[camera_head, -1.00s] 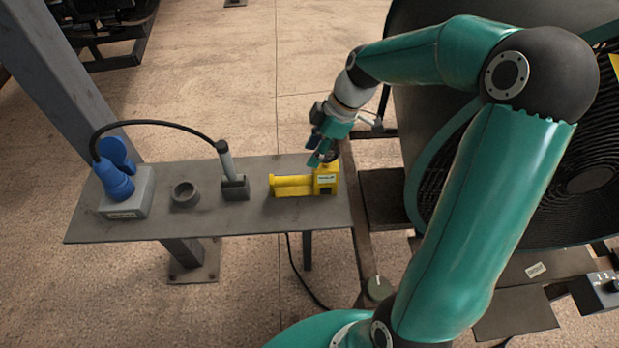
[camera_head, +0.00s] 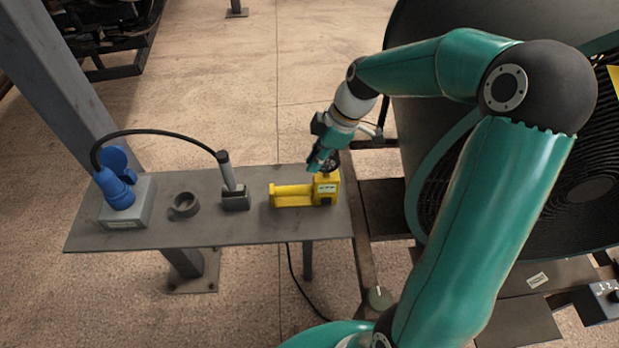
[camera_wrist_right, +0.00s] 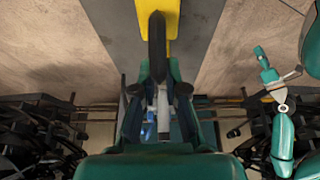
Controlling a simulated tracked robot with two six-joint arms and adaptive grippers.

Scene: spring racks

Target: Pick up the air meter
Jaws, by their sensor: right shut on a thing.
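The air meter (camera_head: 292,195) is a yellow device lying on the grey bench shelf, with a blocky right end and a dark round part (camera_head: 329,163) on top. My right gripper (camera_head: 320,160) is over that end, shut on the dark part. In the right wrist view, the fingers (camera_wrist_right: 158,70) close around a dark upright piece (camera_wrist_right: 157,35) in front of the yellow body (camera_wrist_right: 170,14). The yellow body appears to rest on the shelf. My left gripper (camera_wrist_right: 262,58) seems to show small at the right of the wrist view; its opening is unclear.
A large dark drum with coils (camera_head: 570,185) stands at the right.

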